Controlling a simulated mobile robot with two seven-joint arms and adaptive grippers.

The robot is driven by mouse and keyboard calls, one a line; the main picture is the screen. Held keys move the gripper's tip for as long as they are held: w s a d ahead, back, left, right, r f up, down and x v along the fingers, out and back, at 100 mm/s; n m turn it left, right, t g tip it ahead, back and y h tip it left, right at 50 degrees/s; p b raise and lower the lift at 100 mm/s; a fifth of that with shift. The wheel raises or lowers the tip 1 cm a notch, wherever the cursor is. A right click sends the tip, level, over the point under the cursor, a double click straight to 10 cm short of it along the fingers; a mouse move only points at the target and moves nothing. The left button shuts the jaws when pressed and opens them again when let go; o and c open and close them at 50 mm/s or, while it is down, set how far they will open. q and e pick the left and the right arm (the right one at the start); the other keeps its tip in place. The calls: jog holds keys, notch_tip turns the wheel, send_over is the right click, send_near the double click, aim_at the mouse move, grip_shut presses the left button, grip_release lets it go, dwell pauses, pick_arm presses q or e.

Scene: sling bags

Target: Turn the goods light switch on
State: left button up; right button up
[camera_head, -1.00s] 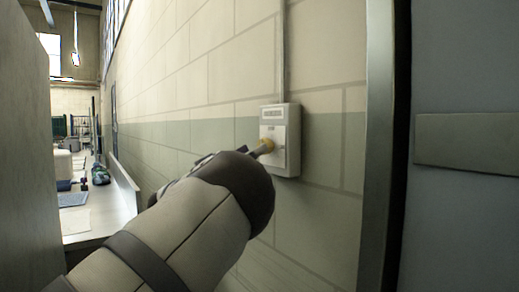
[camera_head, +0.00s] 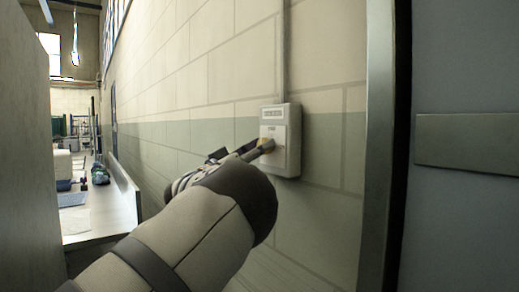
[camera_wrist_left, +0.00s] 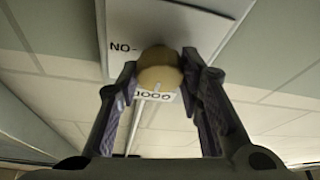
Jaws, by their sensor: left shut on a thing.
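The goods light switch (camera_head: 292,137) is a pale box on the tiled wall, with a label at its top and a round yellowish knob (camera_head: 267,144) on its front. The gripper and wrist hide part of the box's lower left. My right gripper is out of view.
A conduit (camera_head: 282,50) runs up the wall from the box. A metal door frame (camera_head: 377,150) and a grey door (camera_head: 465,220) stand to the right. A white counter (camera_head: 110,215) with several items runs along the wall at the left. A grey panel (camera_head: 25,150) borders the far left.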

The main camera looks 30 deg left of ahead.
pick_arm(q)
jog(key=shift+a+r+m+g+h, duration=0.1)
jog(key=shift+m+g+h, duration=1.1)
jog(key=shift+m, duration=2.7)
jog(key=shift+a+f+m+g+h, duration=0.1)
jog(key=shift+m+g+h, duration=1.1)
jog(key=shift+m, duration=2.7)
jog(key=shift+r+m+g+h, duration=0.1)
jog(key=shift+m+g+h, duration=1.1)
jog(key=shift+m, duration=2.7)
jog(key=shift+g+y, duration=0.3)
jog(key=o, duration=1.2)
jog(key=shift+c, duration=0.2)
jog(key=v, duration=1.2)
